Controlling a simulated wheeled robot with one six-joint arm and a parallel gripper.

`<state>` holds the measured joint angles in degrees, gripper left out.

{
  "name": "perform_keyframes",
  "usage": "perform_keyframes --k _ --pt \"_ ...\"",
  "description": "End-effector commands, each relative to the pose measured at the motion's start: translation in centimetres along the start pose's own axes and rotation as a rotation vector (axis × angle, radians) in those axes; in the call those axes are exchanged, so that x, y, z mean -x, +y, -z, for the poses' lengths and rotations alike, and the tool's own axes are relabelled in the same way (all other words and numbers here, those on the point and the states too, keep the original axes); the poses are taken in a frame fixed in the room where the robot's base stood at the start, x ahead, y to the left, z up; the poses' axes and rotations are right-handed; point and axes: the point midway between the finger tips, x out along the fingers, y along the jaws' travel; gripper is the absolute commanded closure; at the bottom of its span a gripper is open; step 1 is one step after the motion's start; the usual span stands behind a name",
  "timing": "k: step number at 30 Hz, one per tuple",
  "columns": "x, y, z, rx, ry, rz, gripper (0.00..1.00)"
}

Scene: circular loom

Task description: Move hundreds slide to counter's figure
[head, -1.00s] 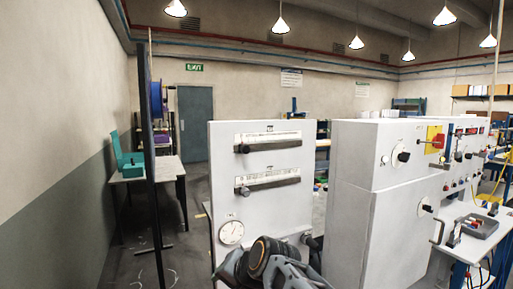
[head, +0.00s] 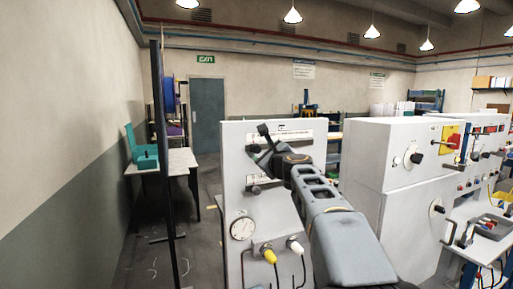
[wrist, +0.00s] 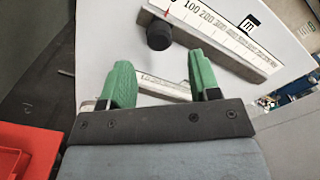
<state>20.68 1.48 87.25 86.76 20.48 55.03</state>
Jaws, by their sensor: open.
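The hundreds slide shows in the wrist view as a dark bar under a white scale (wrist: 212,30) marked 100, 200 and upward. Its black knob (wrist: 158,36) is at the bar's left end. A second, lower scale (wrist: 163,86) shows between the fingers. My gripper (wrist: 162,76) has green fingers spread apart with nothing between them, short of the panel and below the knob. In the head view my gripper (head: 266,140) is in front of the white panel (head: 235,170) and partly covers both scales. I cannot make out a counter figure.
A round dial (head: 241,229) and a yellow plug (head: 270,256) are low on the panel. A white cabinet (head: 375,180) stands to its right. A dark post (head: 167,180) stands to the left, with open floor between. A red object (wrist: 25,150) shows lower left in the wrist view.

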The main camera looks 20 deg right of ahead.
Motion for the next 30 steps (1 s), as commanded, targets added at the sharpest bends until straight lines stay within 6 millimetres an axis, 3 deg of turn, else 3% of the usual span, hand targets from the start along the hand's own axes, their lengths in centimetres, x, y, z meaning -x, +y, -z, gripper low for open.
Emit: perform_keyframes --k 6,12,26,30 --pt "-3.9 0.0 -0.1 0.0 0.001 -0.003 0.43" --pt "-5.9 -0.1 -0.1 0.001 0.001 0.0 0.43" --pt "-6.8 0.1 0.0 0.002 0.0 0.0 0.43" --pt "-6.7 0.1 0.0 0.002 0.0 0.0 0.55"
